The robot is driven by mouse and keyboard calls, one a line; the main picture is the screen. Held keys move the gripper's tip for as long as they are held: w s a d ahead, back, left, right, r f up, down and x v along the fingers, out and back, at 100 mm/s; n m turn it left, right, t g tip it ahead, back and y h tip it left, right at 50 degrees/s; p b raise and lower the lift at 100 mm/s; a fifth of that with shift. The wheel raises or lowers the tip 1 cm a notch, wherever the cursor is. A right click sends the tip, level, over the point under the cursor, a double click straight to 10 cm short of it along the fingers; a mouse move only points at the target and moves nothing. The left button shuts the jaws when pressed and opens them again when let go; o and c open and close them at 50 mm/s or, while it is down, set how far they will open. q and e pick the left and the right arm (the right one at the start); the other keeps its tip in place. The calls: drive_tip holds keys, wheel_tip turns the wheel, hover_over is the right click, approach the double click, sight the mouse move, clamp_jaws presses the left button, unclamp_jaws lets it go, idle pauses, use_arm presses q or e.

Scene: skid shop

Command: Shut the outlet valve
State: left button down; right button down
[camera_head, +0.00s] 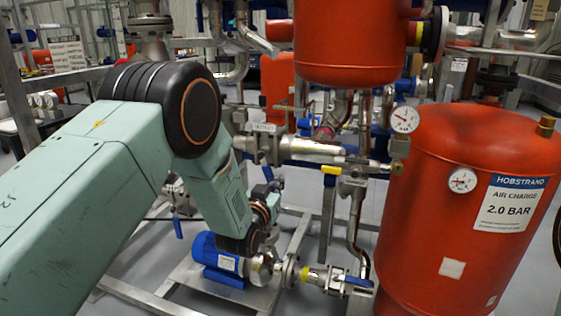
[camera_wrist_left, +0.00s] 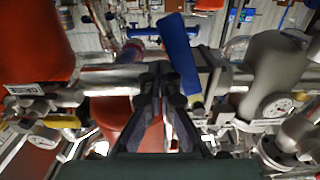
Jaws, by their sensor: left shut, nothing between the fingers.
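In the left wrist view a blue lever (camera_wrist_left: 178,45) stands steeply, slightly tilted, just beyond my left gripper (camera_wrist_left: 161,75). The left gripper is shut and empty, its tips close to the lever's lower part; I cannot tell whether they touch. In the head view my left arm hides much of the pipework behind it. I cannot tell which lever belongs to the outlet valve. My right gripper is not in view.
A large red tank (camera_head: 440,220) with gauges stands at the right. A red vessel (camera_head: 345,45) hangs above the pipes. A blue pump motor (camera_head: 217,258) sits low on the metal frame. Pipes crowd the space around my gripper.

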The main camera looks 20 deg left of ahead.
use_arm(q)
drive_tip(key=s+f+p, duration=0.1)
drive_tip(key=s+p, duration=0.2)
drive_tip(key=s, duration=0.7)
drive_tip(key=shift+a+f+p, duration=0.15)
drive_tip(key=shift+a+p, duration=0.05)
drive_tip(key=shift+p, duration=0.15)
idle(0.7)
